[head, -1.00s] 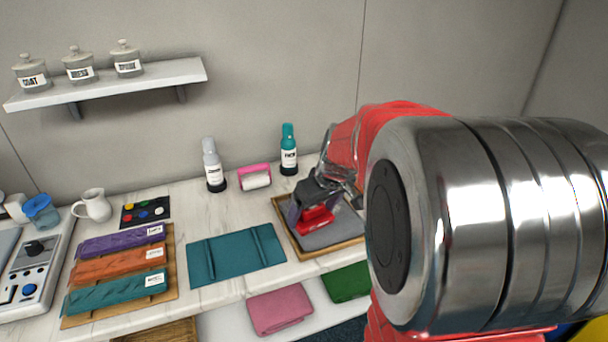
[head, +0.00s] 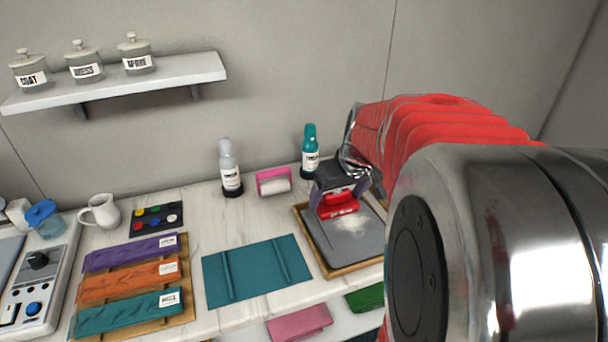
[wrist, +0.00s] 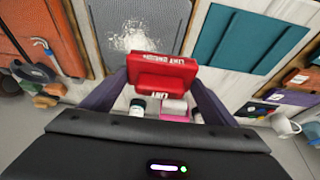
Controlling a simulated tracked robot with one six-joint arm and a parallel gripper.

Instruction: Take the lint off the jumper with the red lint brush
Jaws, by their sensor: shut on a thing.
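The red lint brush (head: 338,205) is held between the fingers of my gripper (head: 341,192). In the wrist view the brush (wrist: 161,78) shows its lettering upside down between the purple fingers. The grey jumper (head: 325,240) lies folded on a wooden tray (head: 352,268) at the right of the counter. A pale patch of lint (head: 350,224) lies on the jumper, just in front of the brush. The same lint (wrist: 132,37) shows beyond the brush in the wrist view. Whether the brush touches the jumper I cannot tell.
A teal mat (head: 257,270) lies left of the tray. Folded purple, orange and teal cloths (head: 130,252) lie at the left. A shelf (head: 120,82) hangs above.

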